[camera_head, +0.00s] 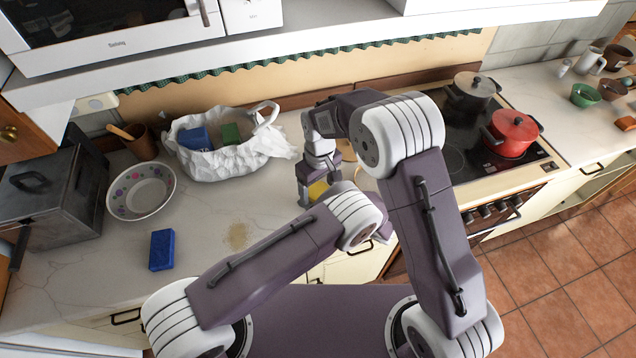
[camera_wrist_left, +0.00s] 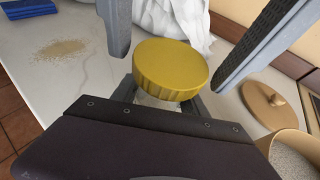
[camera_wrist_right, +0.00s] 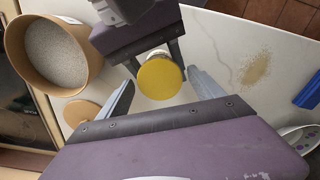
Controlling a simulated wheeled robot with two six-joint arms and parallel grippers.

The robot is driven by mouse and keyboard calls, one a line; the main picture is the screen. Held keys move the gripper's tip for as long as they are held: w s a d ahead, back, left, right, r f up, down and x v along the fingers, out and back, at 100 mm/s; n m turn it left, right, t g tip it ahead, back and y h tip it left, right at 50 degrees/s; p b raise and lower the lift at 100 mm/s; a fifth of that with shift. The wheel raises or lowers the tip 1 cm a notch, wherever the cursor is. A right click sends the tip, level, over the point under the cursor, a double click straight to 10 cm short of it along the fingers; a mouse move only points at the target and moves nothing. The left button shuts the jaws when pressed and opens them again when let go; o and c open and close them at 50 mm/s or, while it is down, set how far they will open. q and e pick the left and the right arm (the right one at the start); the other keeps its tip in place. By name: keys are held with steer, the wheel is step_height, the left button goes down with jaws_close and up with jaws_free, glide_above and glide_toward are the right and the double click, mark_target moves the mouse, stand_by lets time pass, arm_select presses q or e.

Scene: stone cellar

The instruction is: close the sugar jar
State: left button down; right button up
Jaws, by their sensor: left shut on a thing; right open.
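A jar with a ribbed yellow lid (camera_wrist_left: 170,68) is held by my left gripper (camera_wrist_left: 160,98), whose dark fingers close on its pale body under the lid. The lid sits on top; I cannot tell how tightly. Most of the body is hidden. The lid also shows in the right wrist view (camera_wrist_right: 159,79) and as a yellow patch in the head view (camera_head: 318,190). My right gripper (camera_wrist_right: 160,77) points down over the jar, open, its fingers on either side of the lid with small gaps. My left gripper is largely hidden by my arms in the head view.
Beside the jar are an open tan canister of pale grains (camera_wrist_right: 55,55) and a round knobbed wooden lid (camera_wrist_right: 82,112). A spill of brownish grains (camera_head: 237,236), a blue sponge (camera_head: 162,250), a bowl (camera_head: 141,191) and a white bag (camera_head: 225,160) lie left. The hob (camera_head: 470,140) is right.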

steer(key=c, duration=1.5)
steer(key=m, duration=0.6)
steer(key=shift+m, duration=0.4)
steer(key=o, duration=1.6)
steer(key=shift+r, duration=2.25)
steer(key=shift+c, duration=0.5)
